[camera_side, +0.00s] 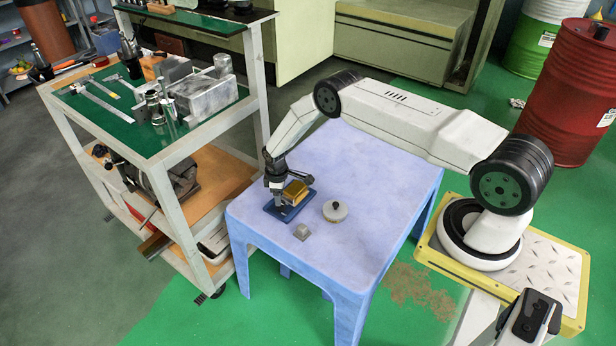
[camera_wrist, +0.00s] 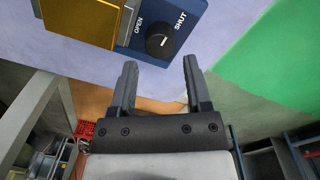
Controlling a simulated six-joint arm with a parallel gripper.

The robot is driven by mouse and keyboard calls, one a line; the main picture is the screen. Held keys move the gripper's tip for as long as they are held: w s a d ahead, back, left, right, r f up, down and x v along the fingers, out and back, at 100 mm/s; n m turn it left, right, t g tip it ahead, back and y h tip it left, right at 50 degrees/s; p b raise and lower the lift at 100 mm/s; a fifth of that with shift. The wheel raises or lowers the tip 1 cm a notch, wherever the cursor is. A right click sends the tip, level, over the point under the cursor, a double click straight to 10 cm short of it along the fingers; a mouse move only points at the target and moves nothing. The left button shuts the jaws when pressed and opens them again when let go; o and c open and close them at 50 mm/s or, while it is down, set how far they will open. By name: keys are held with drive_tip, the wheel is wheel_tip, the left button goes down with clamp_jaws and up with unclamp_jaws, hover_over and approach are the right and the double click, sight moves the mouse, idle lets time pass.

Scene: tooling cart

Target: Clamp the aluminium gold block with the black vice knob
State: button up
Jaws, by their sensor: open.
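The gold block (camera_side: 295,193) sits on the blue vice (camera_side: 287,211) at the table's left part. In the wrist view the block (camera_wrist: 90,18) is at the top left, on the blue vice body (camera_wrist: 195,15). The black vice knob (camera_wrist: 162,41) is on the blue face, between the words OPEN and SHUT, with a white mark on it. My gripper (camera_wrist: 158,75) is open and empty, its two fingertips just below the knob in the wrist view, apart from it. In the side view my gripper (camera_side: 277,190) is over the left side of the vice and partly hides it.
A tooling cart (camera_side: 160,140) stands left of the table. The table's right half is clear.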

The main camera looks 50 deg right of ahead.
drive_tip(key=shift+d+f, duration=0.1)
drive_tip(key=shift+f, duration=1.9)
clamp_jaws()
